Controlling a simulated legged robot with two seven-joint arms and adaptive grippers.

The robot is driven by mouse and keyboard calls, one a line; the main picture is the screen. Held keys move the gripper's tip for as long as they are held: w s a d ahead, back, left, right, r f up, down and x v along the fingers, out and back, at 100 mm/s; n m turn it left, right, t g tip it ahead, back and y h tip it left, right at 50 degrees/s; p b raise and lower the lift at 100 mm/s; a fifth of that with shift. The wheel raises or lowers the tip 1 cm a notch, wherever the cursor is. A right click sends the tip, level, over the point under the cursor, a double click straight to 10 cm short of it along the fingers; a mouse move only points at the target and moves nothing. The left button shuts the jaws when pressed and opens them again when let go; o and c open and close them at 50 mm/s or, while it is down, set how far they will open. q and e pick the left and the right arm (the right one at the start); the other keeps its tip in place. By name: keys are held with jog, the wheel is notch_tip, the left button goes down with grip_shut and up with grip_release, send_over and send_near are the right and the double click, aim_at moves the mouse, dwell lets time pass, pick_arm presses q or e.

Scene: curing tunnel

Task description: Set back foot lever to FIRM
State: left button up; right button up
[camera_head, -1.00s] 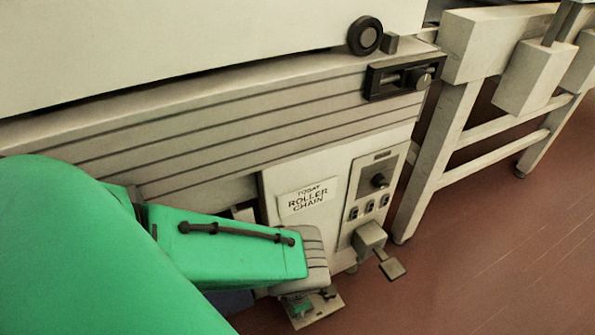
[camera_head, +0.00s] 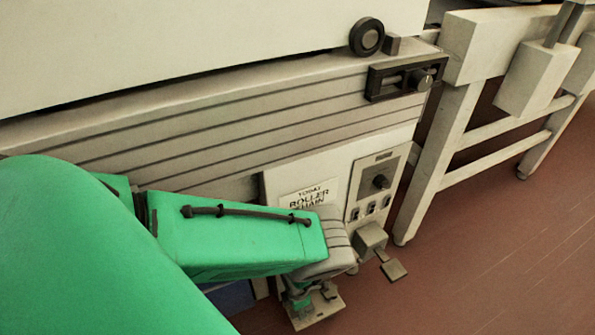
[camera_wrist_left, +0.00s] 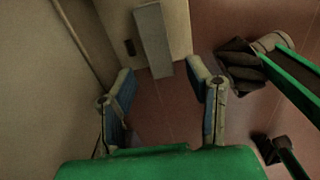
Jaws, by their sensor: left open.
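A grey block with a short stem and a flat foot pedal (camera_head: 394,270) sticks out low on the machine's end panel in the head view. I cannot tell whether it is the back foot lever, and no FIRM mark is readable. My left gripper (camera_head: 302,300) is low in front of the panel, left of the pedal and mostly hidden behind my wrist. In the left wrist view my left gripper (camera_wrist_left: 160,72) has its two fingers spread with nothing between them. A pale upright block (camera_wrist_left: 153,40) stands beyond the fingertips, apart from them. My right gripper is not in view.
The end panel carries a ROLLER CHAIN sign (camera_head: 312,196), a black knob (camera_head: 381,181) and small switches (camera_head: 371,207). A pale bench frame (camera_head: 440,165) stands at right. The red-brown floor (camera_head: 480,270) is clear there.

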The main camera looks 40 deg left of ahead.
aim_at(297, 312)
pick_arm(q)
notch_tip(297, 312, up, 8)
jog(key=shift+r, duration=0.2)
jog(key=shift+s, duration=0.1)
dwell(0.6)
